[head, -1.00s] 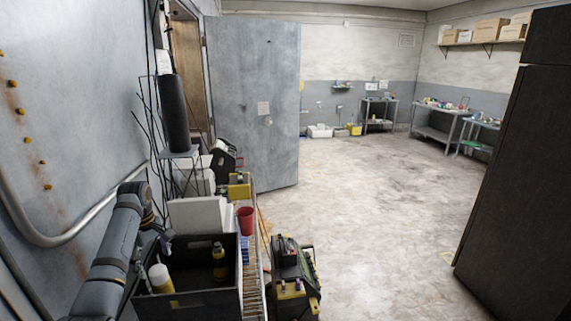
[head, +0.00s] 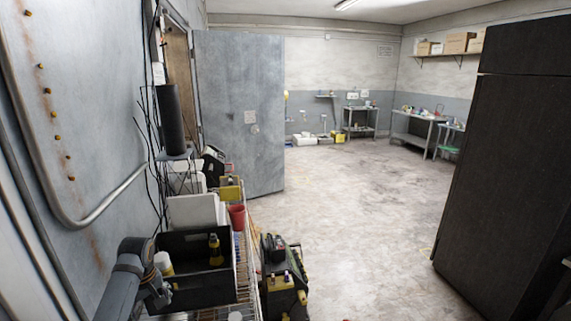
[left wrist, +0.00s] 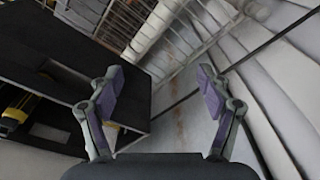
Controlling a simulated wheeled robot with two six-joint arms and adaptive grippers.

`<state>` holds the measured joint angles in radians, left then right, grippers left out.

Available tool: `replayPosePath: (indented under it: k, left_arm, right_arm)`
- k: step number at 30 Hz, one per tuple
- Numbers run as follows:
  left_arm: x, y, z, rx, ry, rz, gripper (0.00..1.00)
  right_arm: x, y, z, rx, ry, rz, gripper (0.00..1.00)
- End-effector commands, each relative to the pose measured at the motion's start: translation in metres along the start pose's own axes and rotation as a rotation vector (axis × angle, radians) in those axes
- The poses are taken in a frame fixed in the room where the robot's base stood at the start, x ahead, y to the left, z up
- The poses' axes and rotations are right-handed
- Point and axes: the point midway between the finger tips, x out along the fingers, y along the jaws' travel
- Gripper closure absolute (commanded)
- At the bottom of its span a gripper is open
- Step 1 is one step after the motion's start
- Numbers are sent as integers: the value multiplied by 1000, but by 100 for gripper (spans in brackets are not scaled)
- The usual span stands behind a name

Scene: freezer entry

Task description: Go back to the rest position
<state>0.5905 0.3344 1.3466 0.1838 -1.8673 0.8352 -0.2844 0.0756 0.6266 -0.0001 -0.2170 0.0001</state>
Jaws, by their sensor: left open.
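My left arm comes in at the lower left of the head view. Its gripper (head: 158,290) is beside the near left side of the black bin (head: 205,291), partly hidden by my own arm. In the left wrist view the left gripper (left wrist: 160,85) has its two fingers spread wide with nothing between them. The black bin (left wrist: 65,60) is to its left there. My right gripper is in neither view.
The bin stands on a wire shelf (head: 243,270) and holds a yellow-black bottle (head: 215,250) and a white-topped bottle (head: 163,263). A red cup (head: 237,217) is behind. A black-yellow machine (head: 280,280) stands right. Open floor (head: 350,220) runs to a dark cabinet (head: 500,160).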

Motion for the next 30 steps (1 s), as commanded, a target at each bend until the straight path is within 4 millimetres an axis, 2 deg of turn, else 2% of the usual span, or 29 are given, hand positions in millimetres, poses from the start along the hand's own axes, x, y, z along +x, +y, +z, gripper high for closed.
replayPosePath:
  k: [1,5,8,9,12,15,21,29,30]
  left_arm:
    - [12,-4,15,55,8,0,22]
    - [40,-16,58,235,44,14,22]
    - [58,-33,103,409,74,35,22]
    - [62,-42,122,479,87,46,22]
    - [65,-61,160,622,116,72,22]
    - [62,-77,189,725,138,92,22]
    - [48,-105,230,874,175,121,22]
    - [20,-136,264,1010,220,147,22]
    - [31,-135,265,1017,218,145,22]
  right_arm:
    - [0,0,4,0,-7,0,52]
    - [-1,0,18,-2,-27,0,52]
    - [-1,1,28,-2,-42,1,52]
    - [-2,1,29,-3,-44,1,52]
    - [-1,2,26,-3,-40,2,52]
    - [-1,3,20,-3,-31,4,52]
    - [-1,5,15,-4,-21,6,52]
    - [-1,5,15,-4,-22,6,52]
    - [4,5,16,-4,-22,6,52]
